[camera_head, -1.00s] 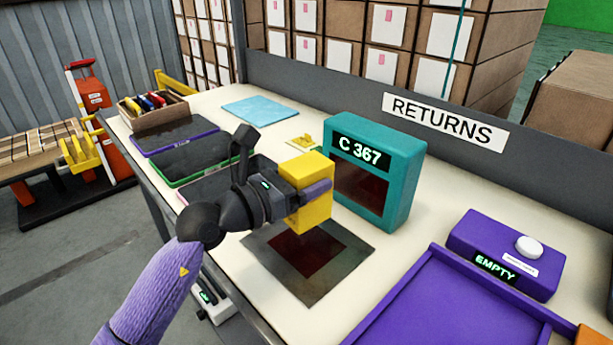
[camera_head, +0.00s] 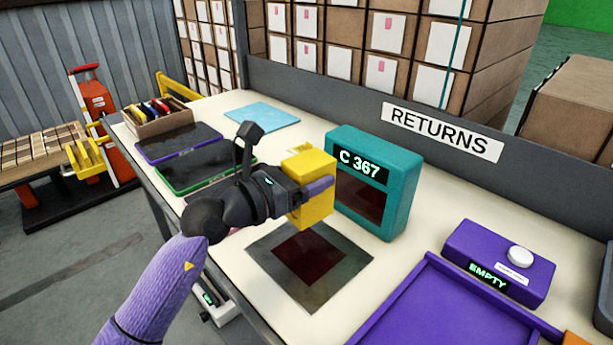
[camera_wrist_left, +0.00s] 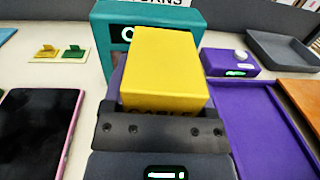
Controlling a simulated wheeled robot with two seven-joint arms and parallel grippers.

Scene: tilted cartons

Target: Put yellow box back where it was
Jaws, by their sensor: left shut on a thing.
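The yellow box (camera_head: 308,188) is in my left gripper (camera_head: 310,190), held above the table in front of the teal scanner. In the left wrist view the yellow box (camera_wrist_left: 165,70) fills the middle, between the fingers, and hides part of the teal scanner (camera_wrist_left: 108,45). The teal scanner (camera_head: 401,200) reads C 367 and stands upright on the table. A dark grey plate with a dark red square (camera_head: 345,268) lies flat below and in front of the box. My right gripper is not in view.
A purple tray (camera_head: 405,290) and a purple unit reading EMPTY (camera_head: 500,262) are at the right. Dark panels with purple and green edges (camera_head: 178,142), a blue sheet (camera_head: 262,116) and an open carton (camera_head: 158,122) lie at the left. A wall with a RETURNS sign (camera_head: 442,131) runs behind.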

